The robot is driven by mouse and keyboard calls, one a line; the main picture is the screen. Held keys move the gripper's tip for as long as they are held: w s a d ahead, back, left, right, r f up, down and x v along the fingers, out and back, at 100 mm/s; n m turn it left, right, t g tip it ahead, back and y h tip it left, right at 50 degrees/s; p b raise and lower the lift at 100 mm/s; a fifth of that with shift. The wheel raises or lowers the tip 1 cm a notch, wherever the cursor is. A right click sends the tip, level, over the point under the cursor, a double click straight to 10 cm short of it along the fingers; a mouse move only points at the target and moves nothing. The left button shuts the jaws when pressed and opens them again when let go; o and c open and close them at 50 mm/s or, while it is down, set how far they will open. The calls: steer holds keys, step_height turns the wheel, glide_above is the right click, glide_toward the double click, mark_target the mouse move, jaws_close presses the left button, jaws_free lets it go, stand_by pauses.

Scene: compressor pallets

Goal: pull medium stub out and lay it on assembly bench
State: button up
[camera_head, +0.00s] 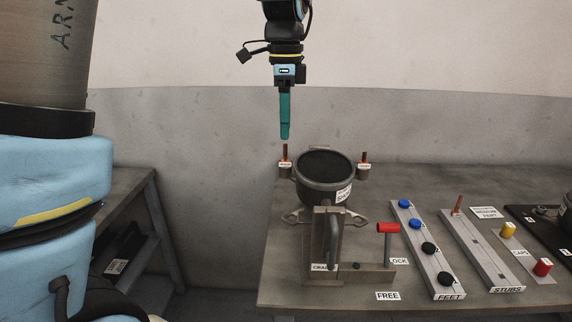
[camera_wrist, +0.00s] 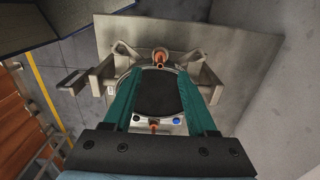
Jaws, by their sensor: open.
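A third copper stub (camera_head: 458,204) stands in the STUBS rack (camera_head: 484,252). I cannot tell which stub is medium. The grey bench (camera_head: 238,290) bears these.
A cradle (camera_head: 328,250) holds the compressor, with a red-handled lever (camera_head: 388,228) beside it. The FEET rack (camera_head: 428,262) holds blue and black feet. Yellow and red caps (camera_head: 542,267) stand at right. Another bench (camera_head: 130,188) is at left.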

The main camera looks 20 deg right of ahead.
mark_target(285, 160)
step_height(285, 160, down, 7)
steer(key=b, duration=0.4)
steer(key=shift+f, duration=0.1)
steer(key=shift+p, duration=0.4)
stand_by(0.9)
jaws_close()
stand_by(0.5)
steer(key=shift+r, duration=0.25)
stand_by(0.9)
steer(key=shift+r+p, duration=2.7)
steer(key=shift+r, duration=0.15)
